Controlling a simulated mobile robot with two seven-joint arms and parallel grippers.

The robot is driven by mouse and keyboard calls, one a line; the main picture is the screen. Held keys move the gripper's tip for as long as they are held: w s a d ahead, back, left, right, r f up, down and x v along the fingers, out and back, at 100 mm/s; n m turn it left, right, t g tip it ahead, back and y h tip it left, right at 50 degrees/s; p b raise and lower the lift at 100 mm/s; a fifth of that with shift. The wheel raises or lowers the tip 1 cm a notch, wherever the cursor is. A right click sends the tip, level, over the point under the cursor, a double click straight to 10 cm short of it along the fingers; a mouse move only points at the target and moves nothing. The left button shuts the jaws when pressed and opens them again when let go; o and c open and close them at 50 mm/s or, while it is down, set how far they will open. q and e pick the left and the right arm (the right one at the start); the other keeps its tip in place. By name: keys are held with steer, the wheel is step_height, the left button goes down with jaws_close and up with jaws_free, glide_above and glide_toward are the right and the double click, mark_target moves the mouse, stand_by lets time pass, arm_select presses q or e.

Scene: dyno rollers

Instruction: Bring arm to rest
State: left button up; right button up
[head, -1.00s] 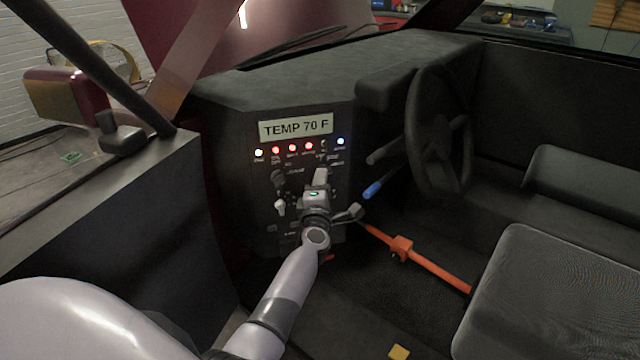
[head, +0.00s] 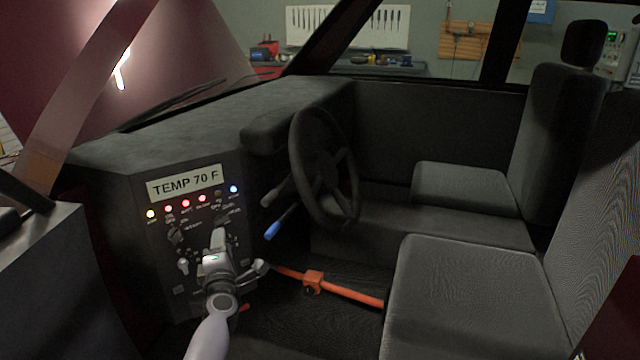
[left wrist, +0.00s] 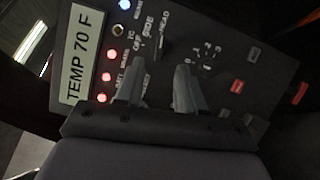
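My left arm reaches up from the bottom of the head view. Its gripper (head: 217,238) is in front of the lower part of the black control panel (head: 160,230). In the left wrist view my left gripper (left wrist: 158,78) has its two grey fingers apart, with nothing seen between them. The panel (left wrist: 215,45) is behind the fingers, with switches and knobs near the tips. I cannot tell whether a fingertip touches the panel. The gripper and wrist hide part of the panel's lower controls. My right gripper is in neither view.
The panel's display (head: 184,184) reads TEMP 70 F, above a row of lit lamps. A steering wheel (head: 325,170), a blue-tipped lever (head: 279,224) and an orange bar (head: 345,291) are to the right. Seats (head: 470,290) fill the right side. A grey door edge (head: 45,285) is at left.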

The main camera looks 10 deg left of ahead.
arm_select(q)
steer(key=s+d+f+m+g+h+p, duration=0.1)
steer(key=s+d+f+m+g+h, duration=0.1)
steer(key=s+d+f+m, duration=0.3)
steer(key=s+d+f+m+g+h+p, duration=0.1)
steer(key=s+d+f+m+h, duration=0.4)
steer(key=s+m, duration=0.8)
steer(key=s+d+f+m+g+h+p, duration=0.1)
steer(key=s+d+f+m+g+h, duration=0.2)
steer(key=s+d+m, duration=0.4)
steer(key=s+f+m+h, duration=0.1)
steer(key=s+f+m, duration=0.1)
steer(key=s, duration=0.7)
steer(key=shift+d+f+m, duration=0.2)
steer(key=shift+m, duration=0.1)
steer(key=shift+w, duration=0.1)
